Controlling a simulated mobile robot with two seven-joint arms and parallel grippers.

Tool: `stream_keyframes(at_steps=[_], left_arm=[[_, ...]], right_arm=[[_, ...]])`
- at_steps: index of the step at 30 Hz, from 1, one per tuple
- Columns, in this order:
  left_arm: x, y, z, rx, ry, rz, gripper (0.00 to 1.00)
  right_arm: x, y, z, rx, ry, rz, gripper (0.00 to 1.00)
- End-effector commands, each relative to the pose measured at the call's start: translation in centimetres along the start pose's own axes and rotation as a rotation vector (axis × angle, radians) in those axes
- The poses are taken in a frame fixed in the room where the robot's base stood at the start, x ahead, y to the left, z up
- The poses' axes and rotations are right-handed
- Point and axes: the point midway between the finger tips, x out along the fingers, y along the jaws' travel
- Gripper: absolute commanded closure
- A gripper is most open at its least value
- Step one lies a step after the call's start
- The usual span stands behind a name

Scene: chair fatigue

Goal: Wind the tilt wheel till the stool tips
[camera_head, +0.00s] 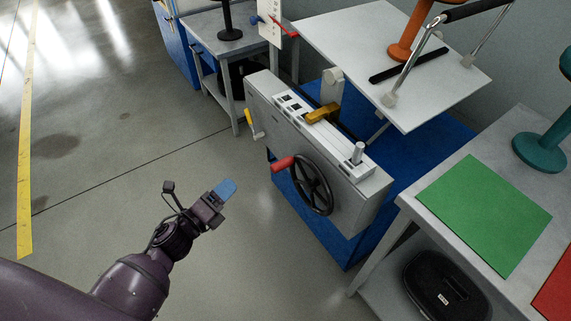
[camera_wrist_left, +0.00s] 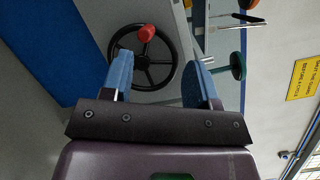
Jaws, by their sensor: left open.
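The black tilt wheel (camera_head: 311,184) is on the front of a grey box, with a red handle (camera_head: 282,163) at its upper left. My left gripper (camera_head: 226,189) is open and empty, with blue fingers, to the left of the wheel and apart from it. In the left wrist view the wheel (camera_wrist_left: 143,60) and its red handle (camera_wrist_left: 147,33) show beyond the gap between the open fingers (camera_wrist_left: 158,64). The orange stool (camera_head: 404,50) stands on a white platform (camera_head: 350,40) under a grey frame with a black bar; its top is cut off. My right gripper is not visible.
The grey box top (camera_head: 330,138) holds a yellow lever (camera_head: 322,113) and a grey post. A table at right carries a green mat (camera_head: 484,212) and a teal stool (camera_head: 540,152). A black case (camera_head: 446,284) is beneath. Open floor lies at left.

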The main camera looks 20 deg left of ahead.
Motion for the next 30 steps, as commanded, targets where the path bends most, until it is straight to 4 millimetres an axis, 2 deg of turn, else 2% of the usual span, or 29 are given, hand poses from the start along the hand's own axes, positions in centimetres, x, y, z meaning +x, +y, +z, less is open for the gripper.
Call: stream_keyframes(at_steps=[1, 3, 6, 10, 14, 19, 30], left_arm=[[1.3, 1.7, -1.0, 0.142, 0.049, -0.029, 0.46], [3.0, 2.3, -1.5, 0.347, 0.101, -0.092, 0.46], [5.0, 3.0, -2.0, 0.588, 0.159, -0.173, 0.46], [6.5, 3.5, -2.5, 0.785, 0.202, -0.244, 0.46], [7.2, 3.5, -2.5, 0.862, 0.215, -0.275, 0.46], [8.6, 3.0, -2.8, 0.870, 0.213, -0.279, 0.46], [14.4, 2.2, -4.7, 0.864, 0.213, -0.277, 0.46]], right_arm=[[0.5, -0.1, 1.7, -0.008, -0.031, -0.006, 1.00], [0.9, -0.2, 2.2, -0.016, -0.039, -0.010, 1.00], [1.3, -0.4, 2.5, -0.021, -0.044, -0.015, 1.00], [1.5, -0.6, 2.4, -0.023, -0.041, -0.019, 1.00], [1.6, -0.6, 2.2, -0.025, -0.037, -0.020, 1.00], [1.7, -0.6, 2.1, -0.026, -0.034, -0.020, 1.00], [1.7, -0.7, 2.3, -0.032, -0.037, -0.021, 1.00]])
